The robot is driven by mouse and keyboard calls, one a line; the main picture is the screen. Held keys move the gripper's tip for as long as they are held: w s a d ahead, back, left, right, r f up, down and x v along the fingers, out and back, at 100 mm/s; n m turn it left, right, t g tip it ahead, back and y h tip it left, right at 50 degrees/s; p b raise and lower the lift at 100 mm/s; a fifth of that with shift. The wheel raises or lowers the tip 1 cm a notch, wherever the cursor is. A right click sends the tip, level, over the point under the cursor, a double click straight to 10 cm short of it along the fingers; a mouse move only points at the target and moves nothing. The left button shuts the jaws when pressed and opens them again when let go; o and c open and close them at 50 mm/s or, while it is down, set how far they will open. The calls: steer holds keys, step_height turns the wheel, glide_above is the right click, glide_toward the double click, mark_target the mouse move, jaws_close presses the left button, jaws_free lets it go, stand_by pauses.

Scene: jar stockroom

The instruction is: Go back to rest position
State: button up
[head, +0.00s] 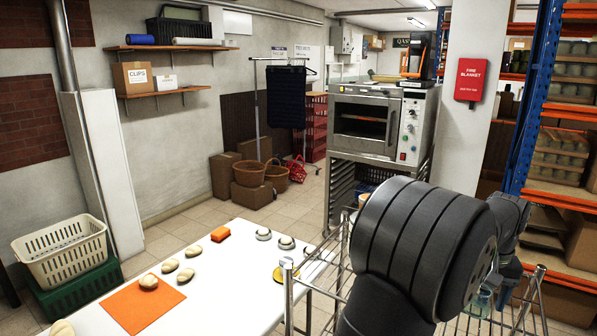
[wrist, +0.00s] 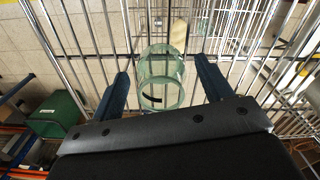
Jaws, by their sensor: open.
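My gripper (wrist: 161,68) is open in the wrist view, with one dark blue finger on each side of a clear greenish glass jar (wrist: 160,92). Gaps show between the fingers and the jar, so neither finger seems to press on it. The jar is on or over the wire rack (wrist: 90,45). In the head view the glass jar (head: 479,302) shows low at the right, below my dark grey arm, near a blue finger (head: 510,272). My arm hides much of the rack and most of the gripper there.
Wire rack posts and rails (head: 288,290) surround the jar area. A white table (head: 215,290) to the left bears an orange mat (head: 125,312) and several pale rounded lumps. Blue-and-orange shelving (head: 535,100) stands right, an oven (head: 378,125) behind. Open floor lies beyond the table.

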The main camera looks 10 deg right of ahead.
steer(key=shift+r, duration=1.75)
steer(key=shift+f, duration=0.15)
